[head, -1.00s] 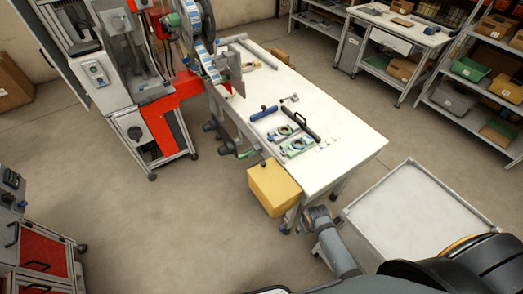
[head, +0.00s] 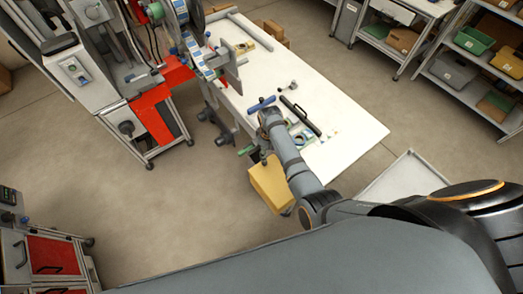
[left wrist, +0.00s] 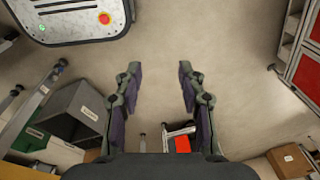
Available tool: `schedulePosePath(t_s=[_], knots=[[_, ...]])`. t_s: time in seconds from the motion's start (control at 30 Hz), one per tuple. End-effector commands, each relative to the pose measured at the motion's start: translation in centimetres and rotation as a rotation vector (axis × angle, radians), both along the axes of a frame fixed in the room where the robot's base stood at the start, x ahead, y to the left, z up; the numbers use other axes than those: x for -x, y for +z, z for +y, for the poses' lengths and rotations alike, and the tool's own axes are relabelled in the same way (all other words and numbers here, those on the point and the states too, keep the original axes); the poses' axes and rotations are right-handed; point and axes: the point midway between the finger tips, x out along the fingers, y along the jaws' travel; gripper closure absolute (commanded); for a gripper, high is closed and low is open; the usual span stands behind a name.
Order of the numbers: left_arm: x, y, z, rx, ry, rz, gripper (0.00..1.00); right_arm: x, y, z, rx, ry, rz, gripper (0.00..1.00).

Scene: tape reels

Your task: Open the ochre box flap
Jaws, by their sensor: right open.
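The ochre box (head: 268,186) is at the near-left edge of the white table in the head view. Its right part is covered by my right arm, and I cannot make out its flap separately. My right arm reaches over the table corner, its wrist just above and behind the box. My right gripper (head: 263,156) is small and dark there, near the box's far top edge; it is open, but whether it touches the box is unclear. My left gripper (left wrist: 158,75) is open and empty over bare floor in the left wrist view.
The white table (head: 352,130) carries a blue roller (head: 262,104), a black-handled bar (head: 300,115) and small parts. A reel machine (head: 150,100) stands behind left. Floor left of the box is clear.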

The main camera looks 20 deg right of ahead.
Motion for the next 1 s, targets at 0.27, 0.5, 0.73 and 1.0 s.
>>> schedulePosePath(t_s=[0.27,0.5,0.73,1.0], knots=[[0.3,-0.2,0.3,-0.003,-0.001,0.005,0.60,-0.6,-0.3,0.9,-0.003,0.044,0.015,0.52],[1.1,-2.7,0.3,-0.004,0.000,0.016,0.60,-0.6,-3.2,0.8,-0.003,0.042,0.016,0.52],[1.2,-7.4,0.3,-0.004,0.000,0.019,0.60,-0.6,-7.5,0.8,-0.003,0.041,0.014,0.52],[-0.1,-11.1,0.2,-0.002,-0.001,-0.001,0.60,-0.6,-10.7,0.8,-0.003,0.041,0.013,0.52]])
